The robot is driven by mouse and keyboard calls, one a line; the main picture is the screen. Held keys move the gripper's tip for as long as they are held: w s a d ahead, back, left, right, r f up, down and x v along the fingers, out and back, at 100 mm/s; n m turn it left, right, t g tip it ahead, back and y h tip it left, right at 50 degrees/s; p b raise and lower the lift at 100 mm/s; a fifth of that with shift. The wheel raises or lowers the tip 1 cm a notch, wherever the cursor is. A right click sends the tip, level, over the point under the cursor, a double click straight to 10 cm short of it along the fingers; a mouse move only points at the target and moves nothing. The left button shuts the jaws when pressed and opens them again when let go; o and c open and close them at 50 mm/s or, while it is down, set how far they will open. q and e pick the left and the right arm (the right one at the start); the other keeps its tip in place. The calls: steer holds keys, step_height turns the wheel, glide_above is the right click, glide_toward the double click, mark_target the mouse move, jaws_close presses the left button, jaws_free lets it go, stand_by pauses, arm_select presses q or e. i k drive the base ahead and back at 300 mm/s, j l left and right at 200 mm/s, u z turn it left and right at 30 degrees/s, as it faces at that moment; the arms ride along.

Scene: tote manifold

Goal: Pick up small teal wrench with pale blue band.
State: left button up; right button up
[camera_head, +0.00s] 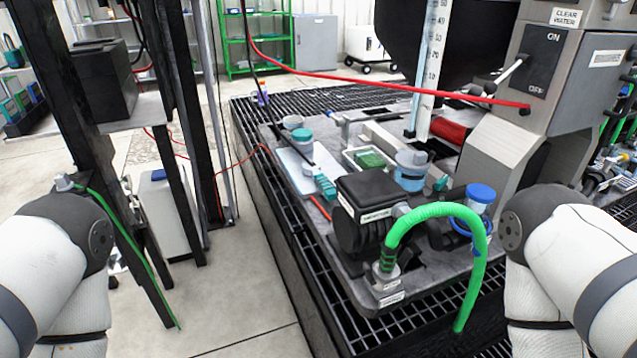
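A small teal piece (324,186) lies on the grey board, at the end of a thin dark rod and just left of the black pump block. Another small teal piece (441,183) shows right of the clear blue-topped jar, partly hidden. Both are too small for me to tell which is the wrench, and I cannot make out a pale blue band. Neither gripper is in view; only my arm links show at the lower left and lower right, apart from these pieces.
The black pump block (370,215) with its green hose (440,210) stands at the board's front. A white tray (292,165), a teal-lidded jar (302,138) and a blue-topped jar (410,172) crowd behind. A red hose (390,88) crosses above. The grey control box (560,70) rises at right.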

mark_target(320, 180)
steer(key=i+j+z, duration=0.2)
steer(key=j, duration=0.25)
steer(key=j+z, duration=0.2)
steer(key=j, duration=0.25)
steer(key=i+j+z, duration=0.2)
steer(key=j, duration=0.3)
steer(key=k+l, duration=0.05)
